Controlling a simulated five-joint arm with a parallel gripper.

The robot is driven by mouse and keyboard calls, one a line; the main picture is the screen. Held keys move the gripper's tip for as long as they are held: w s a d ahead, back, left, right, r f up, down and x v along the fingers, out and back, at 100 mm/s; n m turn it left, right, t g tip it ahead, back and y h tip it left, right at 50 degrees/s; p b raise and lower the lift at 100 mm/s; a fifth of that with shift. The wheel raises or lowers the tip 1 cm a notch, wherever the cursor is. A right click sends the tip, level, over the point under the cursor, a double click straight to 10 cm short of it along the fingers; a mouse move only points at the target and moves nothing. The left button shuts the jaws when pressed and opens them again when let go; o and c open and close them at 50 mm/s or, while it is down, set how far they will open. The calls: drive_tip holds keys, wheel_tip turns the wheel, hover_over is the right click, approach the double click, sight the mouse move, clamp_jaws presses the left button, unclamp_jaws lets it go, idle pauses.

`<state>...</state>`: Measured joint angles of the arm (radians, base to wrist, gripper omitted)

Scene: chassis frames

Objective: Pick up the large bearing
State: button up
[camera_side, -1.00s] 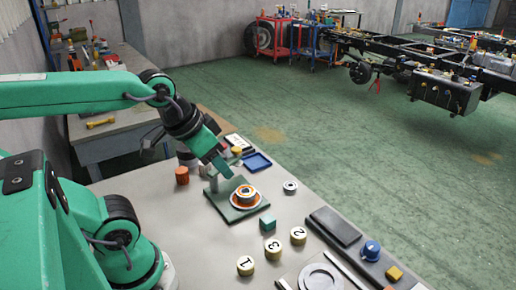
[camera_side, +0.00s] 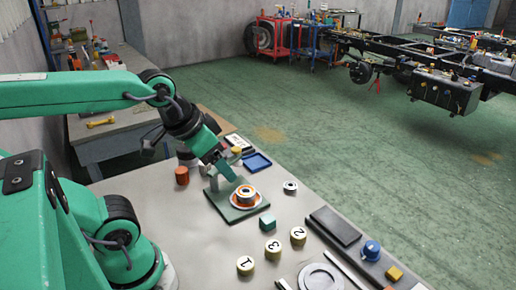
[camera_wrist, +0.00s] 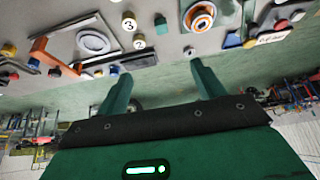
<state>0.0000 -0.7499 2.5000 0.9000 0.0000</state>
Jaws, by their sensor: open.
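Two ring-shaped parts could be the large bearing, and I cannot tell which is meant. One is a wide flat grey ring (camera_side: 321,278) at the table's front edge, also in the wrist view (camera_wrist: 94,41). The other is a smaller metal ring (camera_side: 290,187) right of the green plate, also in the wrist view (camera_wrist: 189,51). My gripper (camera_side: 228,172) hangs above the back of the green plate (camera_side: 222,209), apart from both rings. In the wrist view my gripper (camera_wrist: 160,80) has its fingers apart with nothing between them.
An orange-and-white round stack (camera_side: 246,196) sits on the green plate. Several numbered discs (camera_side: 298,236) and a green cube (camera_side: 267,223) stand in front. A dark slab (camera_side: 334,226), blue knob (camera_side: 371,250) and yellow block (camera_side: 394,272) lie right. A blue tray (camera_side: 257,161) is behind.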

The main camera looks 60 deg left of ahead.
drive_tip(key=shift+o, duration=0.9)
drive_tip(key=g, duration=0.6)
hover_over(246, 191)
wheel_tip(246, 191, down, 14)
drive_tip(key=shift+s+r, duration=0.1)
drive_tip(key=shift+r, duration=0.05)
drive_tip(key=shift+f, duration=3.9)
